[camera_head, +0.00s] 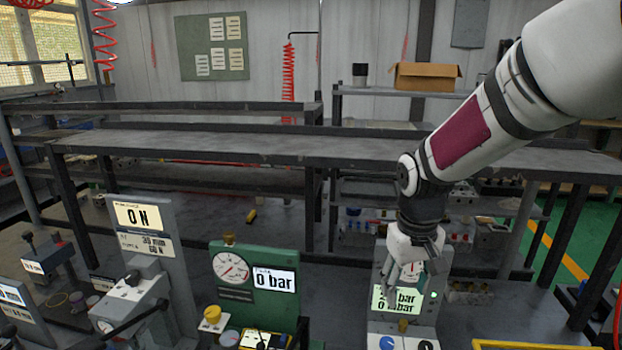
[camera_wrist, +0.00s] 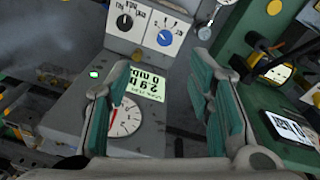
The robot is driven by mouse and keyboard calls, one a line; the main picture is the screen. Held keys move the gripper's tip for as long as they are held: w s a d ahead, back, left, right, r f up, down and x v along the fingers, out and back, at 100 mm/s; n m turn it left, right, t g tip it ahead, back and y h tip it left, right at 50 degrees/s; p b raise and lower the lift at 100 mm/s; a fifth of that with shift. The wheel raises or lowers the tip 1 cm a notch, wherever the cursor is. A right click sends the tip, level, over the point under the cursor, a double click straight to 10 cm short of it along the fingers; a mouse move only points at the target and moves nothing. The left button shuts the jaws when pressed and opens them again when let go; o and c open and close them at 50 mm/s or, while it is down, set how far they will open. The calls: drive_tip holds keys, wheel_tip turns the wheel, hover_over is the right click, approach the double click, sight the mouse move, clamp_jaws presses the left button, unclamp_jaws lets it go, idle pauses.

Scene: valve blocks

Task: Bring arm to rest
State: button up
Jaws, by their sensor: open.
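My arm comes in from the upper right in the head view and bends down to my gripper (camera_head: 415,272). The gripper is in front of the upper part of a grey valve block (camera_head: 430,315) and partly hides its gauge. In the wrist view the two teal-padded fingers of my gripper (camera_wrist: 160,85) stand apart with nothing between them. Beyond them are the block's round gauge (camera_wrist: 126,119) and its lit green display (camera_wrist: 148,82). A black knob (camera_wrist: 124,22) and a blue knob (camera_wrist: 165,38) are on the same block.
A green block (camera_head: 260,302) with a gauge and a "0 bar" display stands left of the grey one. Farther left is a grey panel (camera_head: 160,220) reading "ON", with a lever (camera_head: 135,318) in front. A long shelf (camera_head: 230,145) runs behind; its top is mostly bare.

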drive_tip(key=s+r+m+t, duration=0.1)
drive_tip(key=s+r+t, duration=0.1)
drive_tip(key=s+r, duration=0.4)
drive_tip(key=s+r+t, duration=0.2)
drive_tip(key=s+r, duration=0.5)
drive_tip(key=s, duration=0.7)
drive_tip(key=shift+s+a+r+m+t+y, duration=0.15)
drive_tip(key=shift+s+r+m+t+y, duration=0.15)
drive_tip(key=shift+s+m, duration=0.1)
drive_tip(key=n+g+b, duration=0.2)
drive_tip(key=n+g, duration=0.4)
drive_tip(key=n, duration=1.1)
hover_over(387, 341)
wheel_tip(387, 341, down, 19)
wheel_tip(387, 341, down, 13)
drive_tip(key=shift+f, duration=0.15)
